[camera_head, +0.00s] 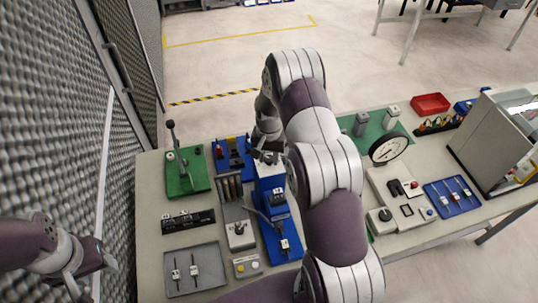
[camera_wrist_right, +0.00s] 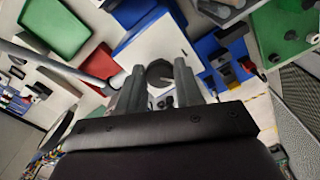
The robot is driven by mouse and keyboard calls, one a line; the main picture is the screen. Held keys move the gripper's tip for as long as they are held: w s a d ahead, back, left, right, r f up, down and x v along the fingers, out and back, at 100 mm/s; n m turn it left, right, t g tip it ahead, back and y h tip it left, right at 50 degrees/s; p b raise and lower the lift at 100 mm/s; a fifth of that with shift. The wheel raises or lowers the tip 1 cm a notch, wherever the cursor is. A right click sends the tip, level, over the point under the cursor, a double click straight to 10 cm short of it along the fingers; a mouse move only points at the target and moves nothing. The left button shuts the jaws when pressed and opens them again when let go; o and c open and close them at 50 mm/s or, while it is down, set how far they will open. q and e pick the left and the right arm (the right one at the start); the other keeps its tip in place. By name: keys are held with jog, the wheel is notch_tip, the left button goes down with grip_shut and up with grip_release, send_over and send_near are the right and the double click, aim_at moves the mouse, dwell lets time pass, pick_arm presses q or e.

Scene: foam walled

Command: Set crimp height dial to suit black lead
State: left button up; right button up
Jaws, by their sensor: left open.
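The blue crimp press (camera_head: 270,190) stands in the middle of the bench with a pale top. In the right wrist view a dark round dial (camera_wrist_right: 160,73) shows between the fingertips of my right gripper (camera_wrist_right: 158,80). The fingers lie on both sides of it; I cannot tell whether they touch it. In the head view my right gripper (camera_head: 268,152) is at the far end of the press, partly hidden by my arm. My left gripper (camera_head: 82,284) is open and empty, left of the bench. A lead (camera_head: 284,245) lies on the press's blue base; its colour is unclear.
A grey tray (camera_head: 208,284) holds two leads. A green board with a lever (camera_head: 185,180), a black block row (camera_head: 188,221) and a button box (camera_head: 247,266) stand left of the press. The right bench has a gauge (camera_head: 388,149) and red bin (camera_head: 430,103). A foam wall borders the left.

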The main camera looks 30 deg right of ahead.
jog(key=shift+w+f+m+b, duration=0.1)
jog(key=shift+f+m+b, duration=0.1)
jog(key=shift+m+b, duration=1.15)
jog(key=m+b, duration=0.2)
jog(key=m, duration=0.2)
jog(key=shift+m+b, duration=0.3)
jog(key=shift+m, duration=0.05)
jog(key=m+b, duration=0.2)
jog(key=m, duration=0.2)
jog(key=shift+r, duration=0.15)
jog(key=shift+w+r+m+b, duration=0.1)
jog(key=shift+m+b, duration=0.4)
jog(key=shift+m, duration=1.6)
jog(key=o, duration=1)
jog(key=shift+o, duration=0.2)
